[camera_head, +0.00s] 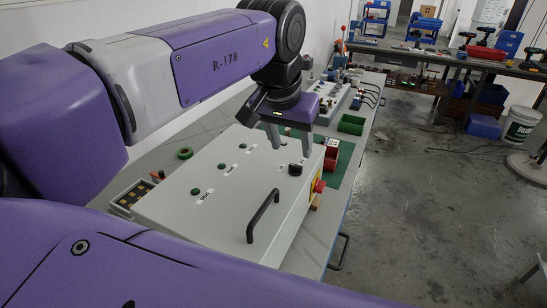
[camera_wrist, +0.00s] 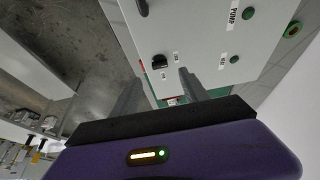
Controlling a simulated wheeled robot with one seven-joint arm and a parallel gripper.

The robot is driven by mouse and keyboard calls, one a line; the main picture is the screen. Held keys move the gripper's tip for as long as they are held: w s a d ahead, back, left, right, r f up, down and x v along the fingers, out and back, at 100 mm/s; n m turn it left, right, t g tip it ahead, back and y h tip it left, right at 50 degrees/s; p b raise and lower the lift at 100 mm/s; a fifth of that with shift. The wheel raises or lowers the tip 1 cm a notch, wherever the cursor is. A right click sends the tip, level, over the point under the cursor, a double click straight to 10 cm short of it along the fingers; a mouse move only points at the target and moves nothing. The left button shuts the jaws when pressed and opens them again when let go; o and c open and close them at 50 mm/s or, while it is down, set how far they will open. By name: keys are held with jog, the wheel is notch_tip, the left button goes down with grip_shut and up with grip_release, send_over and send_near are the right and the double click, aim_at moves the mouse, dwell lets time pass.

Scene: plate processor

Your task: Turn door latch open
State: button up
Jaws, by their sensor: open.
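The light grey control box (camera_head: 215,215) lies on the bench with its panelled door facing up. A small black latch knob (camera_head: 295,169) sits on the door near its far right corner. It also shows in the wrist view (camera_wrist: 159,62). A black bar handle (camera_head: 263,215) stands on the door nearer to me, and its end shows in the wrist view (camera_wrist: 142,7). My gripper (camera_head: 290,148) is open and empty, pointing down just above the latch knob. In the wrist view the knob appears between the line of its two fingers (camera_wrist: 160,78), apart from them.
Several green buttons (camera_head: 195,191) with labels dot the door. A red knob on a yellow plate (camera_head: 319,187) sticks out of the box's right side. Red (camera_head: 331,158) and green (camera_head: 351,125) bins stand beyond. Open floor (camera_head: 430,220) lies to the right.

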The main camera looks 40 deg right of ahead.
aim_at(296, 165)
jog(key=shift+x, duration=3.6)
jog(key=shift+r, duration=0.1)
grip_shut()
